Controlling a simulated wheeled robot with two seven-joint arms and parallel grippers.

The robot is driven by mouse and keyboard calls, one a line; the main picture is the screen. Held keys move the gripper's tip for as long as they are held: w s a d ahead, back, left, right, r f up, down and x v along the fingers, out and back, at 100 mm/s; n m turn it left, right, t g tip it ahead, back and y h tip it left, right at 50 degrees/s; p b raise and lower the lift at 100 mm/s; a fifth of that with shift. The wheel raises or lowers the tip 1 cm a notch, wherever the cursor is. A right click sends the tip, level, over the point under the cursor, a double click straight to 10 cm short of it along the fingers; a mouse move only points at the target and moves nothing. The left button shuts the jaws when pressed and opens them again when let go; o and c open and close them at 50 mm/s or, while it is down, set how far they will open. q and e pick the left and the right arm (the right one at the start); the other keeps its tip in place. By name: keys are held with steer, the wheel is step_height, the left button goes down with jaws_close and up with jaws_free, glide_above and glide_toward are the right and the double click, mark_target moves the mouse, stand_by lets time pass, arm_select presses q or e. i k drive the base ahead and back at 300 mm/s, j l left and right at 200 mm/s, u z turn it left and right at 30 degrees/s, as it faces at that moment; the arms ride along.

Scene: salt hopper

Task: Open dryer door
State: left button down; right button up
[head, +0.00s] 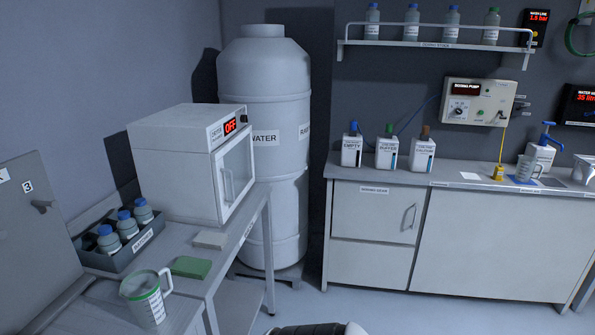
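The dryer (180,165) is a white box on the left bench, with a red display (230,127) reading OFF and a dark knob beside it. Its door (236,175) is on the right-facing front, has a dark window, and looks closed. A pale vertical handle (228,187) stands on the door's near side. Neither of my grippers can be made out. Only a pale rounded part, probably mine, shows at the bottom edge of the head view.
The grey bench (215,257) holds a tray (118,257) of blue-capped bottles, a measuring jug (147,302), a green pad (191,267) and a pale block (210,239). A large water tank (265,90) stands behind the dryer. Floor between bench and right cabinets is clear.

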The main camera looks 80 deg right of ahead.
mark_target(225, 207)
steer(key=z, duration=2.15)
steer(key=i+l+z, duration=0.1)
